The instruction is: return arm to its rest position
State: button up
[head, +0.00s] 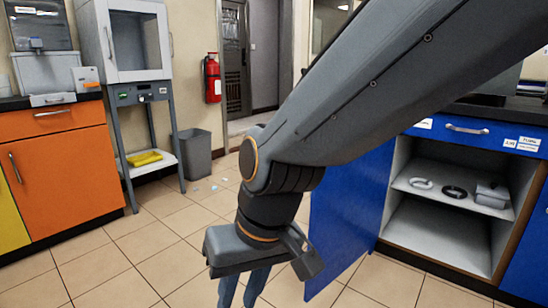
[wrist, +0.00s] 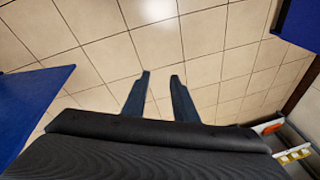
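My arm reaches down across the head view from the upper right, with the elbow and wrist joints in the middle. My gripper (head: 240,298) points down in front of the open blue cabinet door, its tips at the bottom edge of the picture. In the wrist view my gripper (wrist: 160,76) has its two fingers apart with bare floor tiles between them. It is open and holds nothing.
The blue cabinet door (head: 345,215) stands open beside my gripper; an open cabinet (head: 440,235) holds rings and a grey box (head: 492,195). Tiled floor (head: 130,245) is mostly clear.

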jog(key=s+d+f+g+h, duration=0.1)
jog(key=s+d, duration=0.4)
jog(key=d+r+m+h+p, duration=0.1)
jog(key=d+r+m+p, duration=0.1)
jog(key=d+r+p, duration=0.8)
jog(key=d+r+m+h+p, duration=0.1)
jog(key=d+r+m+p, duration=0.2)
jog(key=d+r+p, duration=0.7)
notch_tip(320, 180, up, 6)
jog(key=p, duration=1.3)
jog(key=shift+m+p, duration=0.3)
jog(key=shift+p, duration=0.1)
jog(key=shift+a+f, duration=0.1)
